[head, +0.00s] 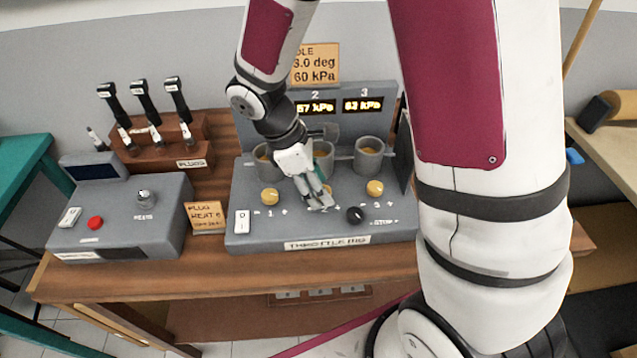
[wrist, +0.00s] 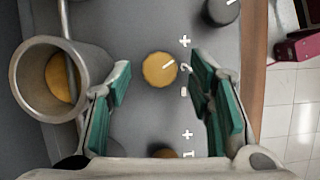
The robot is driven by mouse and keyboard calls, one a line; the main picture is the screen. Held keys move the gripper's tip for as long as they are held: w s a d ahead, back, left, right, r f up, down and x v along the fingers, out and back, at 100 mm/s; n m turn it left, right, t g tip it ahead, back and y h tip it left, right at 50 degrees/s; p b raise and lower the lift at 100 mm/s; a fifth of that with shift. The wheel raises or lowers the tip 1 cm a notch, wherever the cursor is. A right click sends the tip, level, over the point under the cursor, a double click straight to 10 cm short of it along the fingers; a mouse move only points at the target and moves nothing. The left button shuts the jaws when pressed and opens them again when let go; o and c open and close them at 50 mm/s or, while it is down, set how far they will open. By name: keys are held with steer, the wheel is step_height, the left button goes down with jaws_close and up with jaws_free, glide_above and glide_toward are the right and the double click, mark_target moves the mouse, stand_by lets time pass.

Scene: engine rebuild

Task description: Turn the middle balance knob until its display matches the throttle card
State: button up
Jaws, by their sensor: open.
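The middle balance knob (wrist: 160,69) is round and yellow with a pale pointer line, beside the mark 2 with plus and minus signs. In the head view it is mostly hidden by my gripper (head: 318,196). In the wrist view my gripper's open green-padded fingers (wrist: 160,78) are on either side of the knob, with gaps. I cannot tell the fingertips' height. Display 2 (head: 315,107) seems to read 57 kPa. The throttle card (head: 316,64) is partly hidden by my arm; 60 kPa and part of a degree figure show.
Display 3 (head: 363,105) seems to read 63 kPa. Yellow knobs 1 (head: 270,196) and 3 (head: 374,188) flank the middle one. A black knob (head: 355,214) sits close at the front right. Metal cups (head: 368,155) stand behind. A grey plug tester (head: 120,215) is left.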

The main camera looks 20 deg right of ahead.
jaws_close()
steer(key=shift+m, duration=0.3)
steer(key=m, duration=0.1)
steer(key=m+g, duration=0.1)
steer(key=m, duration=0.1)
steer(key=shift+w+d+m+y, duration=0.15)
steer(key=shift+m+y, duration=0.15)
steer(key=shift+y, duration=0.1)
steer(key=shift+w+d+m+g+y+p, duration=0.1)
steer(key=shift+m+g+y+p, duration=0.2)
steer(key=shift+m, duration=0.8)
steer(key=shift+d+m+g+y+p, duration=0.1)
steer(key=shift+m+g+y, duration=0.3)
steer(key=shift+m, duration=0.7)
jaws_free()
